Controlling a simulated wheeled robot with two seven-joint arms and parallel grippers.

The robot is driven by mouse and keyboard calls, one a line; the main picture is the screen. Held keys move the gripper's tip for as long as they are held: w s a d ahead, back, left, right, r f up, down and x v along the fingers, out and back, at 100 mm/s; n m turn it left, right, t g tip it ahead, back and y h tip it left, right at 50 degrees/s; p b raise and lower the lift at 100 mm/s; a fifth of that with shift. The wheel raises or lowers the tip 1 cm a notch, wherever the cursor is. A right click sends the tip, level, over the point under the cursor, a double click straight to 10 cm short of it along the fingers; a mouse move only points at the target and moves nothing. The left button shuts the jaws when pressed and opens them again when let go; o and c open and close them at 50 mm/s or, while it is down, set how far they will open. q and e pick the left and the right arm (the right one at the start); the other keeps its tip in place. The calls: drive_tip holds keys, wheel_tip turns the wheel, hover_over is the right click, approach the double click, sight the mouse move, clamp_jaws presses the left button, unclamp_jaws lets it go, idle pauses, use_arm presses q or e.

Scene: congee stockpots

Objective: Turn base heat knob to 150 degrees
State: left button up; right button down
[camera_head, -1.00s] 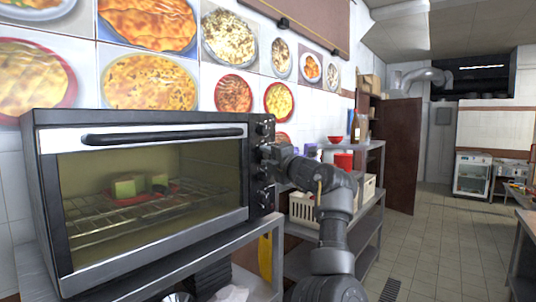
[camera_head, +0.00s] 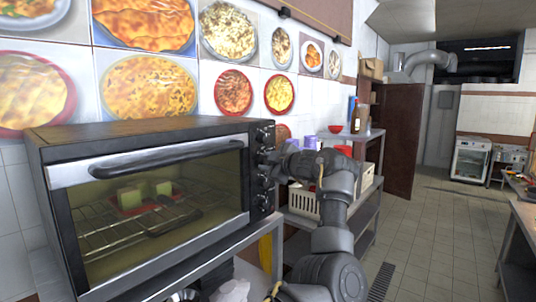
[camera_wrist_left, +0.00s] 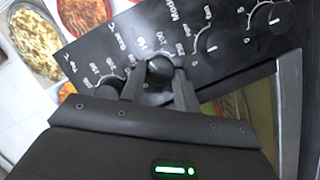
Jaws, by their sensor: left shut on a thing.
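The black toaster oven (camera_head: 150,140) stands at the left in the head view, with a column of knobs on its right-hand panel. My left gripper (camera_head: 272,161) is at this panel, at the second knob from the top. In the left wrist view, my left gripper (camera_wrist_left: 158,80) has its two fingers on either side of the round black base heat knob (camera_wrist_left: 160,69) and is shut on it. The "Base °C" label and its numbers show beside that knob. Its pointer mark is hidden or too small to read. My right gripper is not in view.
The top heat knob (camera_wrist_left: 110,86) and the mode knob (camera_wrist_left: 209,44) sit close on either side of the held knob. Food on a red plate (camera_head: 128,208) is inside the closed oven. A shelf with a white basket (camera_head: 303,203) stands beyond my arm. Floor at the right is clear.

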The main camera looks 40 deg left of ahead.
use_arm(q)
drive_tip(key=shift+r+m+p, duration=0.1)
drive_tip(key=shift+m+p, duration=0.6)
drive_tip(key=shift+p, duration=0.1)
drive_tip(key=shift+g, duration=0.3)
drive_tip(key=o, duration=1)
drive_tip(key=shift+c, duration=0.2)
